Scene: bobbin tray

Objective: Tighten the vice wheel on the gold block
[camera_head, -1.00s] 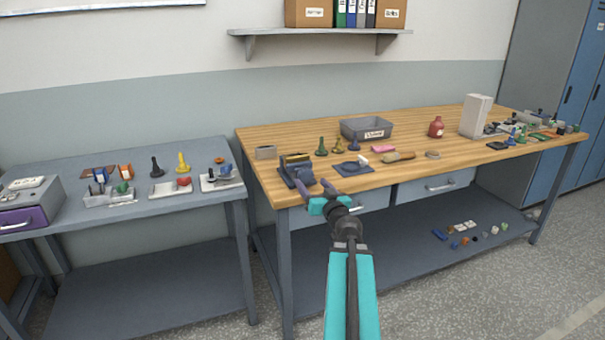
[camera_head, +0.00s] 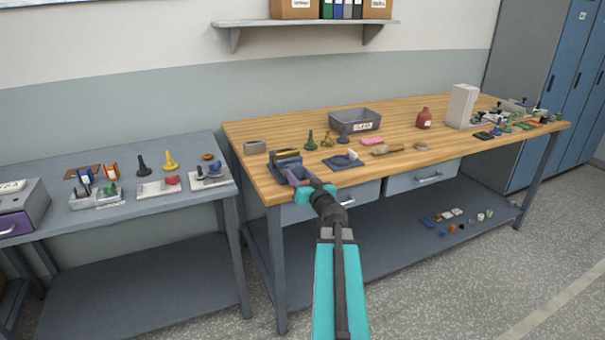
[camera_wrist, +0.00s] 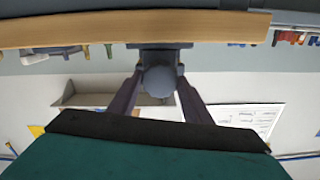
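The dark blue-grey vice (camera_head: 287,158) stands at the left front edge of the wooden bench. A gold block (camera_head: 285,153) shows as a narrow strip between its jaws. The vice's round grey wheel (camera_wrist: 160,80) faces my gripper in the wrist view. My gripper (camera_head: 302,180) is at the front of the vice and hides the wheel in the head view. In the wrist view, its two fingers (camera_wrist: 159,92) stand apart, one on each side of the wheel. A slight gap seems to show; firm contact is not visible.
The wooden bench (camera_head: 243,133) has a grey bin (camera_head: 341,122), dark green and gold pieces, a blue pad (camera_head: 334,165) and a brush (camera_head: 387,151) right of the vice. A lower grey table (camera_head: 120,223) stands left.

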